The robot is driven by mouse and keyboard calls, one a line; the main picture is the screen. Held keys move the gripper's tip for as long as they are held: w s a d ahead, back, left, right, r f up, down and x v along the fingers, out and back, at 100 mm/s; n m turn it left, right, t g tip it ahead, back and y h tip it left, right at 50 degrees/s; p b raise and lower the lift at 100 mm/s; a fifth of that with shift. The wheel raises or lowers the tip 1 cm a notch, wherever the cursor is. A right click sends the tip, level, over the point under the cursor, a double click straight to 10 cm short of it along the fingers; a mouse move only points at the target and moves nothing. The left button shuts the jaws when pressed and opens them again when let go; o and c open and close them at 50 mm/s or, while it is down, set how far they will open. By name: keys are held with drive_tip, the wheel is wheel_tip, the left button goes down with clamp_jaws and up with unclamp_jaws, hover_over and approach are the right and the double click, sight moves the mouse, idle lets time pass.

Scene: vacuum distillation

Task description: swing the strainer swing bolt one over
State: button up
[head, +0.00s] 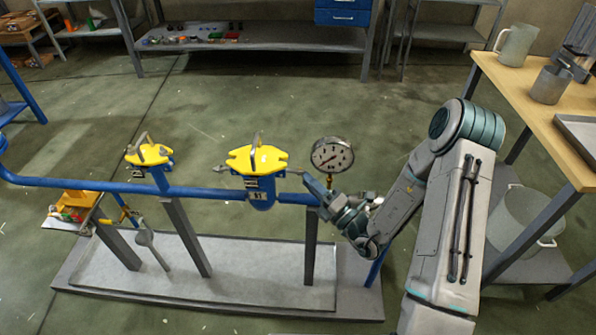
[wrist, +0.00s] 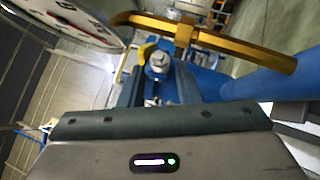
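The larger strainer has a yellow cover (head: 256,159) on a blue body (head: 262,195) in the blue pipe line. Thin grey bolts stick out at both sides of the cover; one swing bolt (head: 290,172) is on the side toward my gripper. I cannot tell which bolt is number one. My gripper (head: 314,187) is just right of the cover, under the gauge. In the wrist view, a silver nut and bolt end (wrist: 158,62) is just past dark blue parts at the gripper's front. Whether the fingers touch or hold it is unclear.
A round pressure gauge (head: 332,155) stands close to my gripper; its face also fills the wrist view's upper left (wrist: 62,20). A brass-coloured bar (wrist: 215,42) crosses above the nut. A second yellow-covered strainer (head: 149,154) is left. A wooden-topped table (head: 535,105) is right.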

sight(298, 171)
drive_tip(key=x, duration=0.5)
drive_tip(key=shift+w+a, duration=0.1)
clamp_jaws()
drive_tip(key=shift+r+n+p, duration=0.3)
drive_tip(key=shift+r+p, duration=0.15)
drive_tip(key=shift+p, duration=0.5)
drive_tip(key=shift+n+g+h+p, duration=0.3)
drive_tip(key=shift+g+h+p, duration=0.1)
drive_tip(key=shift+g+p, duration=0.1)
drive_tip(key=shift+f, duration=0.15)
